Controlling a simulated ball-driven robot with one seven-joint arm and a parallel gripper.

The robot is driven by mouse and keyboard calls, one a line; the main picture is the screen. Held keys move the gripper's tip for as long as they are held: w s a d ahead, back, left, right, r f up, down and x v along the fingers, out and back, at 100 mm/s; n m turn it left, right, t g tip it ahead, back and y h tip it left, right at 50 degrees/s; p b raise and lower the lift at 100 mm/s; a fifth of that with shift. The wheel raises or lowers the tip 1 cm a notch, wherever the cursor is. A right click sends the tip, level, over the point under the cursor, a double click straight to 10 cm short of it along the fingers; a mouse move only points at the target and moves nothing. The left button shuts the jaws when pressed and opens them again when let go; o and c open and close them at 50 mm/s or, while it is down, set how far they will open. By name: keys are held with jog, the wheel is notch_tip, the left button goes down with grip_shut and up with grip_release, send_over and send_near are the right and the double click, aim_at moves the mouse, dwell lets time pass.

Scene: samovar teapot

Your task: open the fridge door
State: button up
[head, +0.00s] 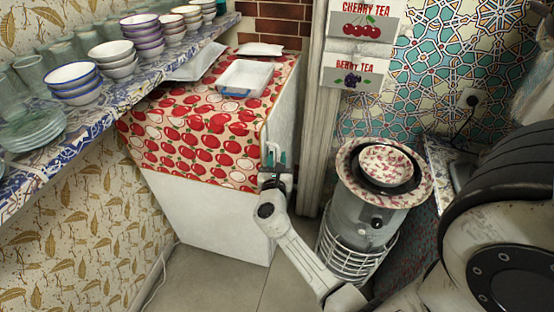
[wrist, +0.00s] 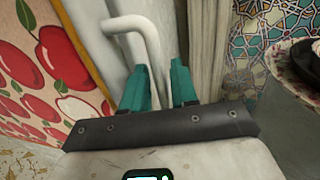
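The white fridge (head: 212,218) stands at the left-centre in the head view, its top and upper front covered by a cloth with red apples (head: 190,130). Its door looks shut. In the wrist view, a white bent bar handle (wrist: 147,40) comes out of the fridge side and turns down. My gripper (head: 276,160) is at the fridge's right front edge. In the wrist view its teal fingers (wrist: 163,88) are apart, with the handle's lower part running between them. The handle is close to the left finger; I cannot tell whether they touch. The handle's lower end is hidden.
A white tray (head: 246,78) lies on the fridge top. A shelf (head: 100,112) with bowls and glasses runs along the left wall. A round heater (head: 355,228) with a bowl on top stands to the right. Bare floor (head: 225,285) lies in front of the fridge.

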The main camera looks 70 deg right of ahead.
grip_shut()
jog(key=shift+a, duration=0.2)
